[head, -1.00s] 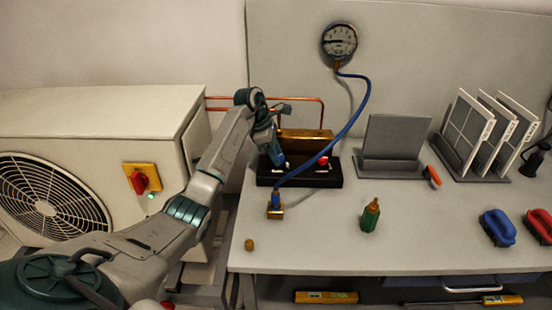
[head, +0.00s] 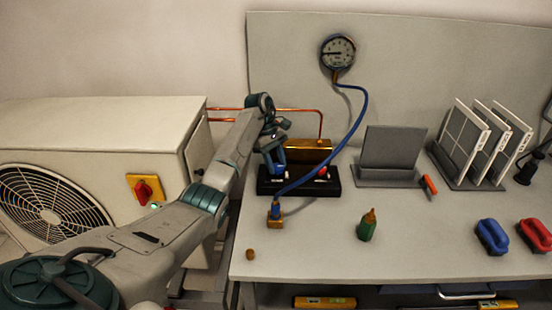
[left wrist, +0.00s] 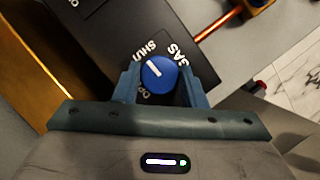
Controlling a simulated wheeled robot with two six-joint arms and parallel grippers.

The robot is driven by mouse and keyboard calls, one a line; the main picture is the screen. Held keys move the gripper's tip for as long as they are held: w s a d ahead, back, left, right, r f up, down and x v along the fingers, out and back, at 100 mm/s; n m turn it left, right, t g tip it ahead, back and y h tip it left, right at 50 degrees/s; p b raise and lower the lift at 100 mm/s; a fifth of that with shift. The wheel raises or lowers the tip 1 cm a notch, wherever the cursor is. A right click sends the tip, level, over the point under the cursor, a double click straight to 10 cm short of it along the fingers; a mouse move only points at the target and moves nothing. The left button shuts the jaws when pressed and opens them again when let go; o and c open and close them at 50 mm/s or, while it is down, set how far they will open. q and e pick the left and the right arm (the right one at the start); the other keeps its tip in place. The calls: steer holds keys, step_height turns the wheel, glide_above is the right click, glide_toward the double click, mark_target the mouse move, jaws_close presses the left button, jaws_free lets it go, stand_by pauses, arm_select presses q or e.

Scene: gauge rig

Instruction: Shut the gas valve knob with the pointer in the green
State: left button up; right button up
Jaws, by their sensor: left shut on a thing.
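The blue gas valve knob (left wrist: 160,74) sits on a black panel (left wrist: 92,28) lettered GAS, SHUT and a partly hidden OP. Its white line points up-left, towards SHUT. My left gripper (left wrist: 158,84) is shut on the knob, one finger on each side. In the head view my left gripper (head: 274,158) reaches down to the left end of the black valve block (head: 300,189); the knob is largely hidden there. The round gauge (head: 338,51) hangs on the back board, its needle pointing roughly left. I cannot make out a green zone. My right gripper is not in view.
A blue hose (head: 358,125) runs from the gauge down past the block to a brass fitting (head: 275,211). A red knob (head: 322,172) is at the block's right. A green bottle (head: 367,225) stands in front. The front middle of the bench is mostly clear.

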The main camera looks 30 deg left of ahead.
arm_select(q)
steer(key=shift+m, duration=0.3)
stand_by(0.4)
steer(key=o, duration=1)
steer(key=p+v, duration=0.7)
steer(key=v, duration=0.3)
steer(key=shift+w+a+r, duration=0.15)
steer(key=shift+w+r, duration=0.05)
steer(key=shift+r, duration=0.2)
stand_by(0.7)
